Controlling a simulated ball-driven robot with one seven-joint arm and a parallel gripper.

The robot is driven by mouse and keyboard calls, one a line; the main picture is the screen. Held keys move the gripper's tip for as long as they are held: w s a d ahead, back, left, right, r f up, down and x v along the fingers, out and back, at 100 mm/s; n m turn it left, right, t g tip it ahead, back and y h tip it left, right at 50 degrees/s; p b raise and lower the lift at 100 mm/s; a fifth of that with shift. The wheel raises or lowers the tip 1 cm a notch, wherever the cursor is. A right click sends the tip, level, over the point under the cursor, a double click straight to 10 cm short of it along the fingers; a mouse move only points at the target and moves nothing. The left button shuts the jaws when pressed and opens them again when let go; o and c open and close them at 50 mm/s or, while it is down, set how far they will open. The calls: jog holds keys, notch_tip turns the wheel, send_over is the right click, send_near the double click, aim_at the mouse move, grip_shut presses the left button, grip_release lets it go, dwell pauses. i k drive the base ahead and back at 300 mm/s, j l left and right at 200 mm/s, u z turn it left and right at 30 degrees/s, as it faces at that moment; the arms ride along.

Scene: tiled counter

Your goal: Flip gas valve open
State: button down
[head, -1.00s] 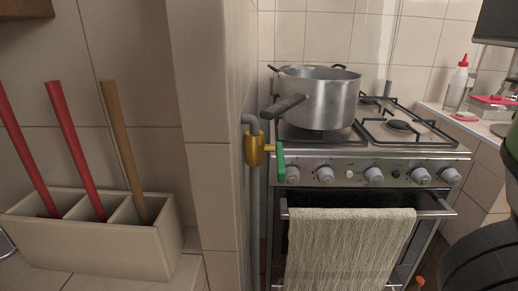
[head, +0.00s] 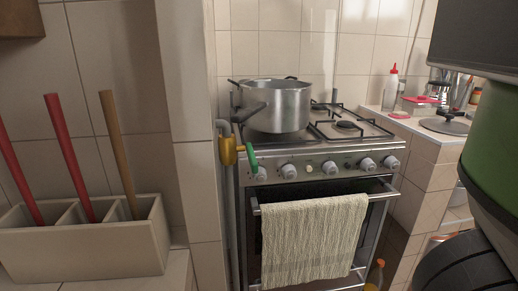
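The gas valve (head: 228,150) is a brass body on a grey pipe, on the side of the tiled wall just left of the stove. Its green handle (head: 251,158) sits on the right of the brass body and stands close to the left end of the stove's knob panel. The handle looks roughly upright, with its lower end angled slightly right. I cannot tell from this view whether the valve is open. My gripper does not show. Dark and green parts at the right edge are close to the camera.
The stove (head: 325,160) has a large pot (head: 277,106) with its handle pointing left toward the valve. A towel (head: 312,238) hangs on the oven bar. A divided box (head: 90,250) with several sticks stands at left. A bottle (head: 391,88) stands right of the stove.

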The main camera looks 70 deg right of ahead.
aim_at(254, 164)
jog(key=j+z, duration=0.15)
jog(key=j, duration=0.3)
jog(key=k+j+z, duration=0.2)
jog(key=j, duration=0.25)
jog(key=j+z, duration=0.15)
jog(key=j, duration=0.25)
jog(key=l+z, duration=0.1)
jog(key=j+u, duration=0.1)
